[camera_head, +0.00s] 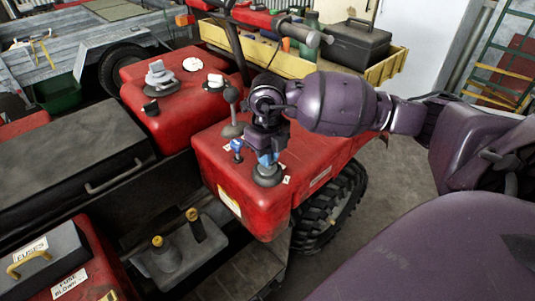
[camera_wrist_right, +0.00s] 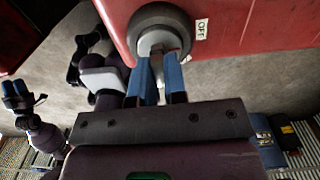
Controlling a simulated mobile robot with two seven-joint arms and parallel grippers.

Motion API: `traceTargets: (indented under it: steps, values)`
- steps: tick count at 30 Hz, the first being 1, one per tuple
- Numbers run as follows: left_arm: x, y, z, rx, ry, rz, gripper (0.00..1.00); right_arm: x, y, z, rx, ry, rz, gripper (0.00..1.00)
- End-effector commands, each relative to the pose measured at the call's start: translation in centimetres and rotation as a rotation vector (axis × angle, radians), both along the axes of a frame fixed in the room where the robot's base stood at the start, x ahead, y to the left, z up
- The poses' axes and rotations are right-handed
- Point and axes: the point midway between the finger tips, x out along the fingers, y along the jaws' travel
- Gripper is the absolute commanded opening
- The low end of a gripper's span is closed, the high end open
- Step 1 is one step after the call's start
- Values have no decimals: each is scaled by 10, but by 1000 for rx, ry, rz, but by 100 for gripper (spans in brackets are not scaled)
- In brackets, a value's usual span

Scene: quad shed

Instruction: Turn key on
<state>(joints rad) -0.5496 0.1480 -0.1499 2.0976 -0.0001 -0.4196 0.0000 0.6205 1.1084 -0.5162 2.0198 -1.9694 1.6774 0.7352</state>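The key switch has a dark round base (camera_head: 267,176) on the red cover, below my right gripper. In the right wrist view its dark ring (camera_wrist_right: 163,20) has a pale grey centre with the small key (camera_wrist_right: 158,49) standing out of it. An OFF label (camera_wrist_right: 201,29) is beside the ring. My right gripper (camera_head: 268,158) comes down from above; its blue fingers (camera_wrist_right: 160,65) sit close together on both sides of the key and look shut on it. My left gripper (camera_wrist_right: 15,88) is small at the left edge of the wrist view; its opening is unclear.
A black tyre (camera_head: 330,210) is below right. A yellow crate (camera_head: 388,68) with a dark toolbox (camera_head: 357,45) is behind.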

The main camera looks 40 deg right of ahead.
Motion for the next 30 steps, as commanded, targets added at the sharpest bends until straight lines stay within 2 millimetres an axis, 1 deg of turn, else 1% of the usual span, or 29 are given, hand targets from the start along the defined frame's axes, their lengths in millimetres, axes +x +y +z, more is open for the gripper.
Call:
traceTargets:
  steps: [1,2,8,30]
  values:
    - [0,0,0,-2,1,1,43,0,0,0,0,0,0,4]
    - [0,0,0,-2,1,1,43,0,0,0,0,0,0,0]
    - [0,-1,1,-2,-1,2,43,0,0,1,0,-1,-13,0]
    - [10,2,30,7,-44,-6,43,0,0,2,0,-2,-287,0]
